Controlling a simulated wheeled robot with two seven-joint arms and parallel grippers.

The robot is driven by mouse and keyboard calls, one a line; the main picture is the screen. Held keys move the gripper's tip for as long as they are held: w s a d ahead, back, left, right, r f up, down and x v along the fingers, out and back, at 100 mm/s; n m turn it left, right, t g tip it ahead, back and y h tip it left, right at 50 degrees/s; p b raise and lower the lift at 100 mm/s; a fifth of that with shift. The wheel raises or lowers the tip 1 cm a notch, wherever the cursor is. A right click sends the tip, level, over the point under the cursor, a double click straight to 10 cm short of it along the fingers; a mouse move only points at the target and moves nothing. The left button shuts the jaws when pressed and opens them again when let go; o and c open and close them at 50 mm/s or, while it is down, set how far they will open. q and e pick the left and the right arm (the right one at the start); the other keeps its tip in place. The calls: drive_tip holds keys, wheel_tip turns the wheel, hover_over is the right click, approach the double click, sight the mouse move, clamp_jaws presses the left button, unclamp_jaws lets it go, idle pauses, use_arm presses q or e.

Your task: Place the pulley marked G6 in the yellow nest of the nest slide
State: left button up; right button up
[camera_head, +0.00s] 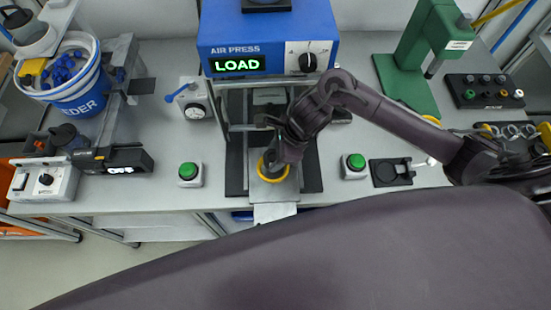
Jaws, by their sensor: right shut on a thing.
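The yellow nest (261,169) shows as a yellow ring on the grey nest slide (275,212), below the air press. My right gripper (273,160) reaches in from the right and is directly over the nest, hiding most of its middle. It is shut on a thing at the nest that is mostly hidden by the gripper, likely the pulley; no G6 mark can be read. I cannot tell whether the held thing is seated in the nest or just above it. My left gripper is not in view.
The blue air press (268,30) shows LOAD on its display. Green buttons (189,171) and (354,162) flank the slide. A green arbor press (415,60), a black tray of knobs (485,91) and a blue feeder bowl (80,103) stand around. Bare grey table lies between them.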

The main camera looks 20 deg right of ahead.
wheel_tip(320, 180, down, 4)
drive_tip(key=shift+r+p, duration=0.2)
drive_tip(key=shift+p, duration=0.1)
drive_tip(key=shift+f, duration=0.15)
drive_tip(key=o, duration=1.1)
drive_tip(key=shift+o, duration=0.2)
drive_tip(key=shift+r, duration=0.25)
drive_tip(key=b+v, duration=0.2)
drive_tip(key=v, duration=0.9)
drive_tip(key=shift+d+r, duration=0.2)
drive_tip(key=shift+r, duration=0.1)
